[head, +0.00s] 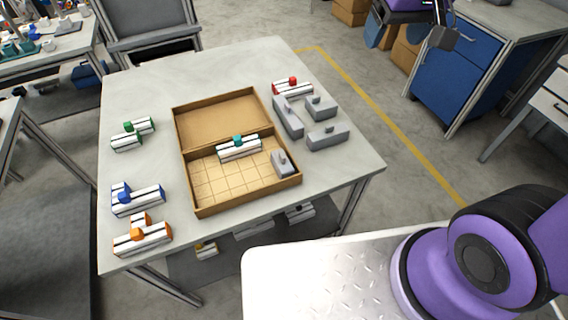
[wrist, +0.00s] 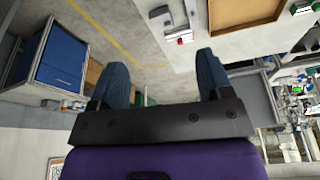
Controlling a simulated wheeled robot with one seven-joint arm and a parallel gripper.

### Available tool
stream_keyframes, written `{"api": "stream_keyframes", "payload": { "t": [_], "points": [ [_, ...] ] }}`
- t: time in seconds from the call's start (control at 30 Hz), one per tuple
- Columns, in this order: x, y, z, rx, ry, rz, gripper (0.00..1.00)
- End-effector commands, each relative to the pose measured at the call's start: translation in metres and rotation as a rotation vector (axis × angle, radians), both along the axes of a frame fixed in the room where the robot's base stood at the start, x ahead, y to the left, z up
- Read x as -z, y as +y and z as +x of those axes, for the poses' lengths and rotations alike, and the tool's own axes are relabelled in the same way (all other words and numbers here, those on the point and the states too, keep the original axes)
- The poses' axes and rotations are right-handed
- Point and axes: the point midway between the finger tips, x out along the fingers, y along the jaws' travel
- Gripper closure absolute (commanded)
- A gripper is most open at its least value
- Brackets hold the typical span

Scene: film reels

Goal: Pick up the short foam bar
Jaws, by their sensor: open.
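Several grey foam bars with small knobs are on the table. A long one (head: 288,117) lies right of the box, with a shorter bar (head: 320,107) beside it and a mid-length bar (head: 327,137) in front. Another short grey bar (head: 284,164) sits in the box's front right corner. My gripper (head: 408,36) is at the top right of the head view, over the floor and well away from the bars. In the wrist view my gripper (wrist: 163,65) is open and empty. Grey bars (wrist: 160,18) show partly at that view's top edge.
The open cardboard box (head: 189,178) has a gridded floor and holds a white bar with a teal knob (head: 238,149). White bars with green (head: 132,134), blue (head: 138,199), orange (head: 142,237) and red (head: 292,87) parts lie around it. The table's right front (head: 335,175) is clear.

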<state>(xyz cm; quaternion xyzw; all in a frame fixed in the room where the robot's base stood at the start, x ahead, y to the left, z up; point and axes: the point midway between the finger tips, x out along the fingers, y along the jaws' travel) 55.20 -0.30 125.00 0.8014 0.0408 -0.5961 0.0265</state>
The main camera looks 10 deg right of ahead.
Motion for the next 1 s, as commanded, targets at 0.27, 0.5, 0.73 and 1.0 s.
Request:
{"api": "stream_keyframes", "payload": {
  "t": [0.27,0.5,0.73,1.0],
  "points": [
    [0.070,0.057,0.047,-0.064,0.100,-0.015,0.28],
    [0.144,0.109,0.068,-0.115,0.178,-0.032,0.28],
    [0.218,0.153,0.069,-0.158,0.246,-0.049,0.28],
    [0.266,0.178,0.062,-0.181,0.283,-0.060,0.28]
  ]
}}
